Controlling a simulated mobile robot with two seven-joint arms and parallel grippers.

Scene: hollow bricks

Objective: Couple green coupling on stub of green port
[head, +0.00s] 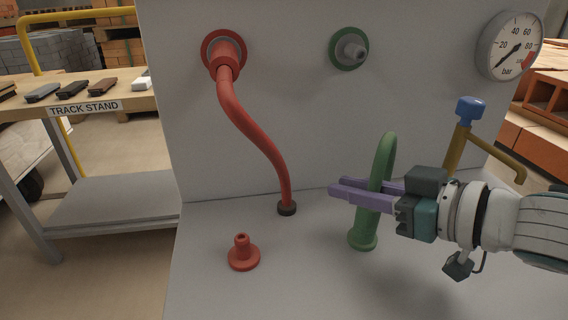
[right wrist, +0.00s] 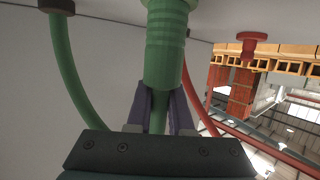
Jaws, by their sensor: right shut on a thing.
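The green coupling (head: 364,225) hangs nearly upright below the purple fingers of my right gripper (head: 343,187), its wide end down, low over the ledge. I cannot tell whether it touches the ledge. In the right wrist view, the fingers (right wrist: 161,104) are shut around the green body just behind the ribbed coupling (right wrist: 168,50). The green hose (head: 386,146) bends over above the fingers; its far end is hidden in the head view. The green port (head: 337,62) is on the upright panel, up and left of the gripper, with its grey stub (head: 354,47) bare. My left gripper is not in view.
A red hose (head: 252,136) runs from the red port (head: 207,48) to the ledge. A red flanged piece (head: 243,256) stands on the ledge. A yellow pipe with a blue top (head: 469,110) is behind my right wrist. A gauge (head: 511,47) is at upper right.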

